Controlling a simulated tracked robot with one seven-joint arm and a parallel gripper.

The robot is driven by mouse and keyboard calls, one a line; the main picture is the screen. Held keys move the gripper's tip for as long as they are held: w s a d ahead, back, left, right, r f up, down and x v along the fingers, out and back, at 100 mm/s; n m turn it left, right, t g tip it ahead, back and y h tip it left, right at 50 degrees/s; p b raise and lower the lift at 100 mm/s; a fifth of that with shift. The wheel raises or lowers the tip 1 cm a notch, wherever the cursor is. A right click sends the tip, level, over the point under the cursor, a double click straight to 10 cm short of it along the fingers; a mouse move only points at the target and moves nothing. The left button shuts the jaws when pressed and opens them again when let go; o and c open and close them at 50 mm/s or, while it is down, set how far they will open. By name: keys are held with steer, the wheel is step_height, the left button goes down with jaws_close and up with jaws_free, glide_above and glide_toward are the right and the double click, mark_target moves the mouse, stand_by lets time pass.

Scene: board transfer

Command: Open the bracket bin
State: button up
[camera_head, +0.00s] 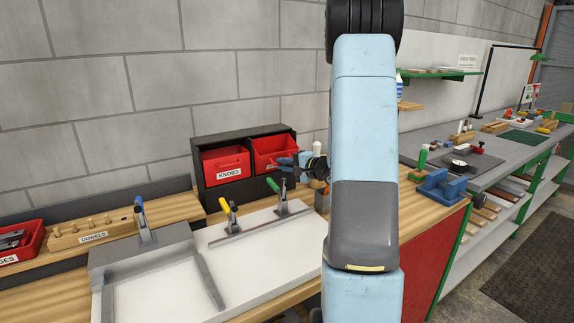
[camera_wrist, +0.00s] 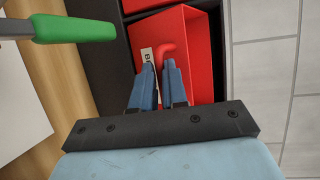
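The bracket bin (camera_wrist: 192,60) is a red bin with a curved red handle (camera_wrist: 166,47) and a white label (camera_wrist: 147,54) mostly hidden by my fingers. In the head view I take it to be the right-hand red bin (camera_head: 268,147) in a dark cabinet, beside the bin marked KNOBS (camera_head: 225,161). My gripper (camera_wrist: 159,66) is at the bin's front, its two blue fingers close together on either side of the handle. They look shut on it. My gripper also shows in the head view (camera_head: 277,172). I cannot tell how far the bin is pulled out.
The dark cabinet (camera_head: 240,136) stands against the block wall. In front is a white board (camera_head: 262,245) with green-handled (camera_head: 273,185) and yellow-handled (camera_head: 229,209) upright clamps. A DOWELS block (camera_head: 100,232) is left.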

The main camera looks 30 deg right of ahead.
jaws_close()
steer(key=shift+f, duration=0.1)
stand_by(0.9)
steer(key=shift+s+f, duration=0.4)
steer(key=shift+f, duration=0.15)
steer(key=shift+o, duration=2.3)
jaws_free()
steer(key=v, duration=1.3)
steer(key=shift+s, duration=0.35)
